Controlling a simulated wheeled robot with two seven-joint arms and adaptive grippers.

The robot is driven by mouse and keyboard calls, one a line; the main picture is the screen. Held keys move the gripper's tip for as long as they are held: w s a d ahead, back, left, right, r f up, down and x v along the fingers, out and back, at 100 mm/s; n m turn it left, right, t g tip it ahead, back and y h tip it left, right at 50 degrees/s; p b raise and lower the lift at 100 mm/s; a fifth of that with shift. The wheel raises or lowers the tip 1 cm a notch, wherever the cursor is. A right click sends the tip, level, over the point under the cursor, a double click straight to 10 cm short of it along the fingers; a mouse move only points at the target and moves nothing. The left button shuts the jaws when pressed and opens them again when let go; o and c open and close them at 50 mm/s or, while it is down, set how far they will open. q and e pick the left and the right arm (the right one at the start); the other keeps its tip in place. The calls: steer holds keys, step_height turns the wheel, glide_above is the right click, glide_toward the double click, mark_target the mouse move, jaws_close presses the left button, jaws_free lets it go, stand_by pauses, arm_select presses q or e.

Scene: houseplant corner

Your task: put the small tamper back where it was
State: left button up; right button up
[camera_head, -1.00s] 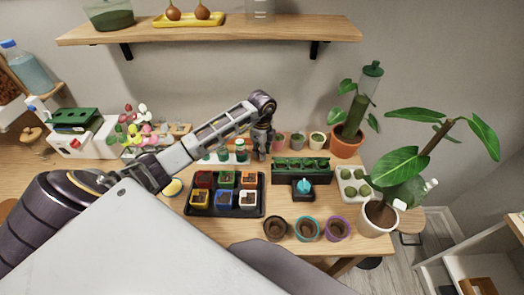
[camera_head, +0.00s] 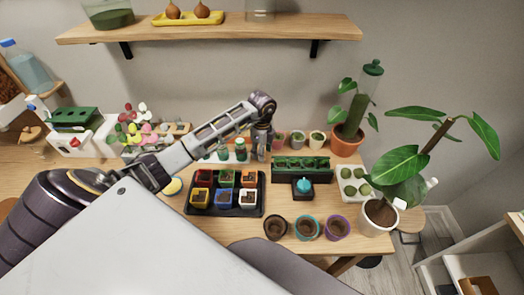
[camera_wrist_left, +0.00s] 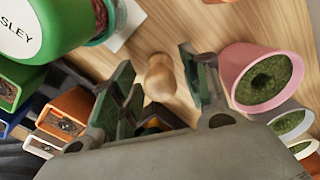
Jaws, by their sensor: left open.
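A light wooden, rounded piece (camera_wrist_left: 160,78), which looks like the small tamper, shows in the left wrist view on or just above the wooden table. My left gripper (camera_wrist_left: 158,72) is open, with one finger on each side of it and visible gaps between. In the head view my left gripper (camera_head: 262,145) points down near the back of the table, left of the small pots. The wooden piece cannot be made out there. My right gripper is not in view.
A pink pot (camera_wrist_left: 262,78) stands close beside one finger, and a green-lidded jar (camera_wrist_left: 55,30) is on the other side. A black tray (camera_head: 225,210) of coloured pots lies in front. A green planter (camera_head: 302,168) is to the right.

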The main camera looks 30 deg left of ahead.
arm_select(q)
steer(key=shift+r, duration=0.1)
step_height(320, 180, up, 12)
steer(key=b, duration=0.1)
stand_by(0.7)
stand_by(0.6)
